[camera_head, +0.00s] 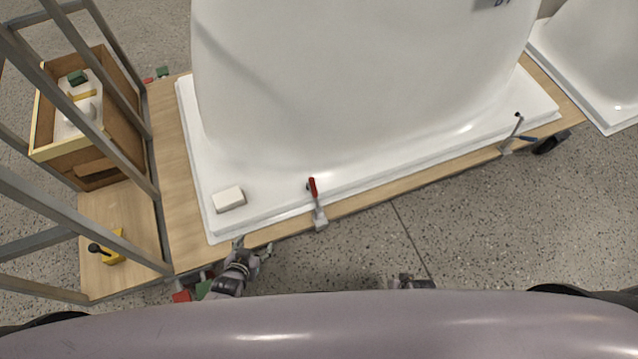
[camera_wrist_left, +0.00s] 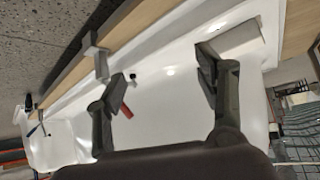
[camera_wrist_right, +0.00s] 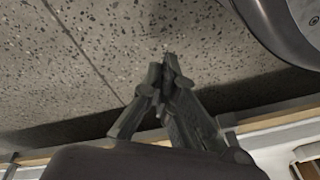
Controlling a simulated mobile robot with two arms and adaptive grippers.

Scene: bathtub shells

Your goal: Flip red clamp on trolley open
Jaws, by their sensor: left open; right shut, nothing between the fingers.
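The red clamp (camera_head: 314,190) sits on the front edge of the wooden trolley (camera_head: 370,203), its red handle lying over the white rim of the tub shell (camera_head: 340,80). In the left wrist view the red handle (camera_wrist_left: 126,111) shows partly behind a finger, with the clamp's grey bracket (camera_wrist_left: 97,62) on the trolley edge. My left gripper (camera_head: 253,249) is open and empty, left of the clamp and near the trolley's front edge. My right gripper (camera_wrist_right: 168,62) is shut and empty over the floor; only a small part of that arm shows in the head view.
A white block (camera_head: 229,198) lies on the tub rim left of the clamp. A metal frame (camera_head: 130,130) and wooden box (camera_head: 110,150) stand left. The speckled floor (camera_head: 480,230) is clear at right.

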